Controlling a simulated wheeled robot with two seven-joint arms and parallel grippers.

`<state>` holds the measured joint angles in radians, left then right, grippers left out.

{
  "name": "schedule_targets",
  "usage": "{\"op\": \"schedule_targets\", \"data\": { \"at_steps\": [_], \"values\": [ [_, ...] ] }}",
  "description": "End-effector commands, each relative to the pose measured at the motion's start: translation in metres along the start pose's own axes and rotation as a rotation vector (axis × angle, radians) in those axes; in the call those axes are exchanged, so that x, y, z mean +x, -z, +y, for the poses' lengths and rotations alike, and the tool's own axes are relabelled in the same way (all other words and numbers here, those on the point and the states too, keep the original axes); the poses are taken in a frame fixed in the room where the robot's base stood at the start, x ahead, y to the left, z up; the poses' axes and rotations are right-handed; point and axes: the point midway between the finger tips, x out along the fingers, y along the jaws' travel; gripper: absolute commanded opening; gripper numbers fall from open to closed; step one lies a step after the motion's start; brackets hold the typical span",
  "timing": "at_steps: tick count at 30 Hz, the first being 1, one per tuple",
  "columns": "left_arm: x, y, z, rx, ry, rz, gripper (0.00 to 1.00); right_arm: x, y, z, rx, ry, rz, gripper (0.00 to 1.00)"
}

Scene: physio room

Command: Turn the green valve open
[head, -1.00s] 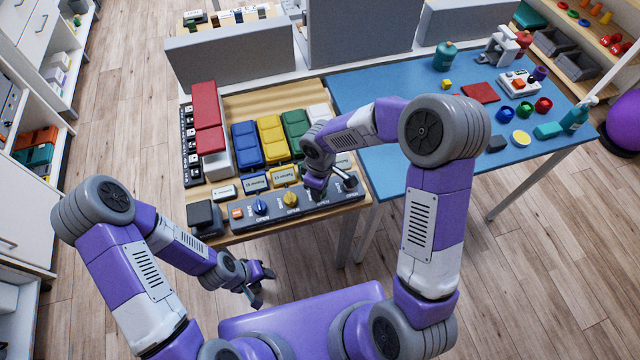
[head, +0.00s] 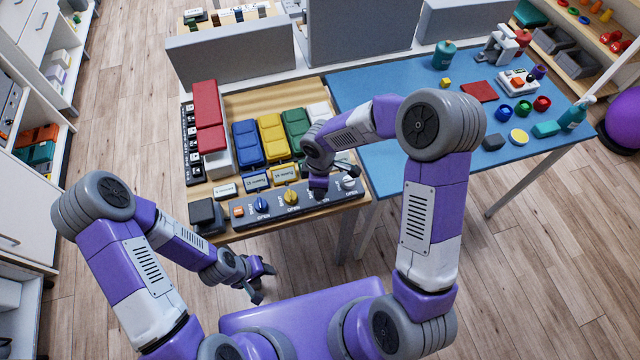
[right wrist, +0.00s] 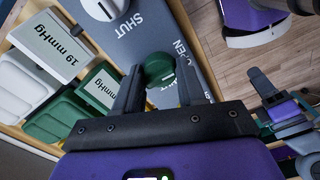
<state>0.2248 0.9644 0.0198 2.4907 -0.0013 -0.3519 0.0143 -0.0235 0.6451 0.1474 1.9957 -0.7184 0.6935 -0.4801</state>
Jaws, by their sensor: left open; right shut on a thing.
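The green valve (right wrist: 159,67) is a round knob on the grey valve panel (right wrist: 200,58) in the right wrist view. It sits between the fingertips of my right gripper (right wrist: 158,82), which is shut on it. A small pale mark shows on the knob's lower edge; part of SHUT is printed below it. In the head view my right gripper (head: 319,189) comes down onto the panel (head: 240,213) and hides the green valve. My left gripper (head: 261,283) is open and empty in front of the table, low and left of the panel.
A blue knob (head: 261,204), a yellow knob (head: 291,196) and a white knob (head: 348,183) flank the hidden valve. Colored pads with pressure labels stand behind. A black box (head: 206,215) stands at the panel's left end. The blue table (head: 400,75) holds small items.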

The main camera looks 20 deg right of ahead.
Motion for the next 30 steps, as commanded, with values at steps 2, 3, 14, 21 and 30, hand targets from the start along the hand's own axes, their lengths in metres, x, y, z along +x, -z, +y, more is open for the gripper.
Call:
{"op": "schedule_targets", "data": {
  "at_steps": [2, 3, 14, 21, 30],
  "values": [
    [0.000, 0.000, 0.000, 0.000, 0.000, 0.000, 0.43, 0.000, 0.000, 0.000, -0.003, -0.001, 0.000, 0.09],
    [0.000, 0.000, 0.000, 0.000, 0.000, 0.000, 0.43, 0.000, 0.000, 0.000, -0.003, -0.001, 0.000, 0.09],
    [0.000, 0.000, 0.000, 0.000, 0.000, 0.000, 0.43, 0.000, 0.000, 0.000, -0.001, 0.000, 0.000, 0.65],
    [-0.004, 0.000, 0.002, 0.000, 0.000, 0.000, 0.43, -0.017, 0.000, 0.001, 0.001, -0.003, 0.001, 0.65],
    [-0.015, -0.001, 0.005, 0.000, 0.000, 0.000, 0.43, -0.065, 0.000, 0.001, -0.001, -0.004, 0.001, 0.65]
  ]
}}
